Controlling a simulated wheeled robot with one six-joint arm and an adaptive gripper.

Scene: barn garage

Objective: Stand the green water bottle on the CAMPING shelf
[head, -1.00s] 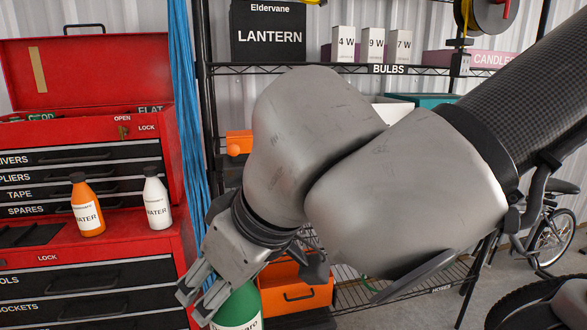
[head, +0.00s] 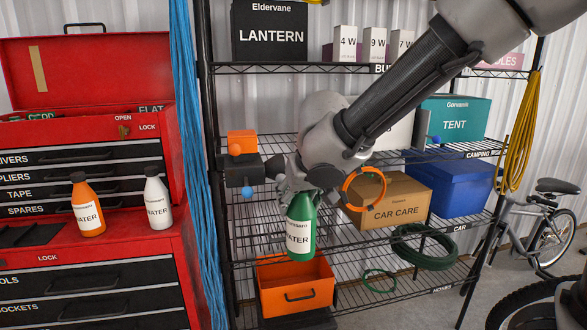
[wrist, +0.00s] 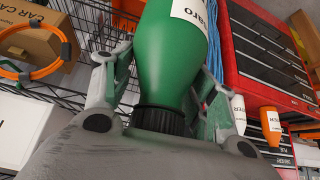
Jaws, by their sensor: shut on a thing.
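The green water bottle (head: 301,228) hangs upright from my gripper (head: 297,190), which is shut around its upper part near the cap. The bottle is in the air in front of the wire rack, above the orange bin. In the wrist view the green bottle (wrist: 170,50) lies between the two fingers, with its dark cap near the palm. The CAMPING shelf (head: 470,154) is the rack level with the teal TENT box (head: 454,122) on it. Its label is at the right front edge. My arm covers part of this shelf's middle.
Below are the CAR CARE box (head: 398,205), a blue bin (head: 455,188) and an orange hose ring (head: 364,190). An orange bin (head: 296,287) stands lower. Orange and white bottles (head: 158,204) stand on the red tool chest. Left of the tent, a pale box is partly hidden.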

